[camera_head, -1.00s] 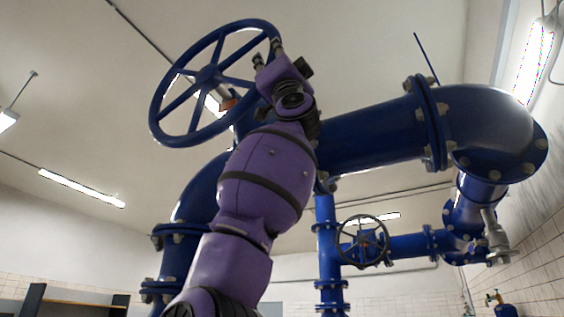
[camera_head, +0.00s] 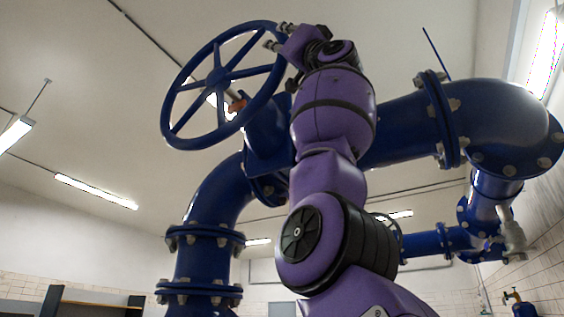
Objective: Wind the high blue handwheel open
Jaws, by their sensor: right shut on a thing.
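The high blue handwheel (camera_head: 217,77) is at the upper left of the head view, tilted, with a round rim and several spokes meeting at a hub. It sits on a large blue valve and pipe. My right gripper (camera_head: 279,37) is at the wheel's upper right rim, shut on the rim. My purple right arm rises from below and hides part of the blue pipe behind it. My left gripper is not in view.
A thick blue pipe (camera_head: 403,122) runs right from the valve to a flanged elbow (camera_head: 510,120). A smaller handwheel is mostly hidden behind my arm. A flanged pipe (camera_head: 203,262) drops at lower left. The space left of the wheel looks free.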

